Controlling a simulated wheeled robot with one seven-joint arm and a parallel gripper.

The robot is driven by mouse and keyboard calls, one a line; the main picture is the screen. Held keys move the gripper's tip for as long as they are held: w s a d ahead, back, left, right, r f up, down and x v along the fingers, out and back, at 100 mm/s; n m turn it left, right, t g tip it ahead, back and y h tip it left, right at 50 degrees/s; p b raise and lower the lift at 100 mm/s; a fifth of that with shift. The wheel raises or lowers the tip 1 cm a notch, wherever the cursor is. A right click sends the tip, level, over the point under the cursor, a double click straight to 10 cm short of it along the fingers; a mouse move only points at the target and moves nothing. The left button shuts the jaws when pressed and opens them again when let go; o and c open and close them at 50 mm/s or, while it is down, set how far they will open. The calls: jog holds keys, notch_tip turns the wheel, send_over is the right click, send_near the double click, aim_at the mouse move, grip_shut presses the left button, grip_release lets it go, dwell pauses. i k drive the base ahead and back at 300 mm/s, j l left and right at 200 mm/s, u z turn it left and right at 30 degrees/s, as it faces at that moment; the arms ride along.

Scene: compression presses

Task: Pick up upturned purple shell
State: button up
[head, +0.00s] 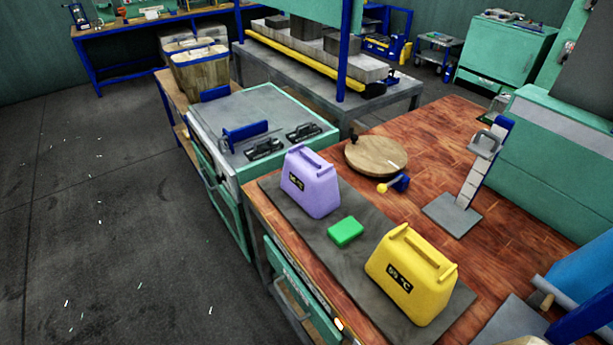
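The purple shell (313,190) stands on a dark grey mat (378,258) on the wooden bench, at its end nearest the green cabinet. It is box-like, narrower at the top, with a handle-like bar along its top and a small dark label on its left face. The label is too small to read surely. A green block (345,231) lies on the mat just in front of it, apart from it. A yellow shell (412,275) of similar shape stands further to the right, its dark label reading "55 °C". My gripper is not in view.
A round wooden disc (376,156) and a yellow-knobbed blue lever (390,185) are behind the purple shell. A grey upright stand (470,185) is at right. A green-edged cabinet with clamps (262,120) adjoins at left. The floor at left (110,220) is largely clear.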

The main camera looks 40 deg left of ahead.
aim_at(312, 182)
jog(key=i+j+z, duration=0.1)
jog(key=j, duration=0.5)
jog(key=i+j+z, duration=0.1)
jog(key=j, duration=0.45)
jog(key=j+z, duration=0.1)
jog(key=j, duration=0.5)
jog(key=i, duration=0.1)
